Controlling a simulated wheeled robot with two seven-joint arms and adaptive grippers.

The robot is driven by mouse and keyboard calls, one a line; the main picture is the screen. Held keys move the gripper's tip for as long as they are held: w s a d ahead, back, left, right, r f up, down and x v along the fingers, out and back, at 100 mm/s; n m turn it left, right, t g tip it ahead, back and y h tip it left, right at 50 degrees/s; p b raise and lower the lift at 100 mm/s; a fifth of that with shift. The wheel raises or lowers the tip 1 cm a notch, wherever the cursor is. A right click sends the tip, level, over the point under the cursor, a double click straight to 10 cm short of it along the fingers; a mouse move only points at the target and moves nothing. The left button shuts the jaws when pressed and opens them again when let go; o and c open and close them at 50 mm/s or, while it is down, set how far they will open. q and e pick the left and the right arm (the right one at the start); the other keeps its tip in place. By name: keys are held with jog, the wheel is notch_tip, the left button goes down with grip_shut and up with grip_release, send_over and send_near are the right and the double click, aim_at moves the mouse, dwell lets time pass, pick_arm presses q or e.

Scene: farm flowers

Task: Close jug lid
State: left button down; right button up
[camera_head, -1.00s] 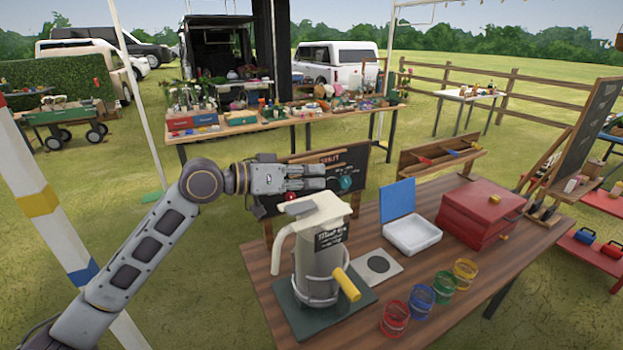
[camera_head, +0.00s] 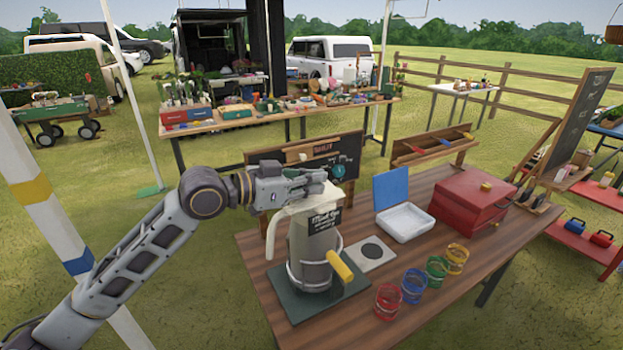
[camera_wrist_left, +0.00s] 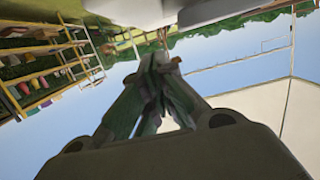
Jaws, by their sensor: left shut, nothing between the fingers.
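The jug (camera_head: 313,252) is a grey-cream pitcher with a dark label, a pale handle on its left side and a yellow grip low on its front right. It stands upright on a dark green base plate (camera_head: 295,304) on the wooden table. My left gripper (camera_head: 322,180) is shut and empty at the jug's top, by the cream lid (camera_head: 300,203). The fingers partly hide the lid, and I cannot tell whether they touch it or whether it is fully down. The shut fingers also show in the left wrist view (camera_wrist_left: 160,75). My right gripper is not in view.
A red box (camera_head: 468,205), a white tray with a raised blue lid (camera_head: 405,222) and several coloured wire cups (camera_head: 414,284) stand right of the jug. A chalkboard (camera_head: 345,168) stands behind it. Bare tabletop (camera_head: 500,235) lies at the right.

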aim_at(316, 197)
pick_arm(q)
jog(key=shift+s+d+f+m, duration=0.15)
jog(key=shift+s+f+m, duration=0.1)
jog(key=shift+f+m, duration=0.45)
jog(key=shift+s+d+f+m+t+y+b, duration=0.2)
jog(key=shift+s+f+m+t+y+b, duration=0.15)
jog(key=shift+f+m+t+b, duration=0.3)
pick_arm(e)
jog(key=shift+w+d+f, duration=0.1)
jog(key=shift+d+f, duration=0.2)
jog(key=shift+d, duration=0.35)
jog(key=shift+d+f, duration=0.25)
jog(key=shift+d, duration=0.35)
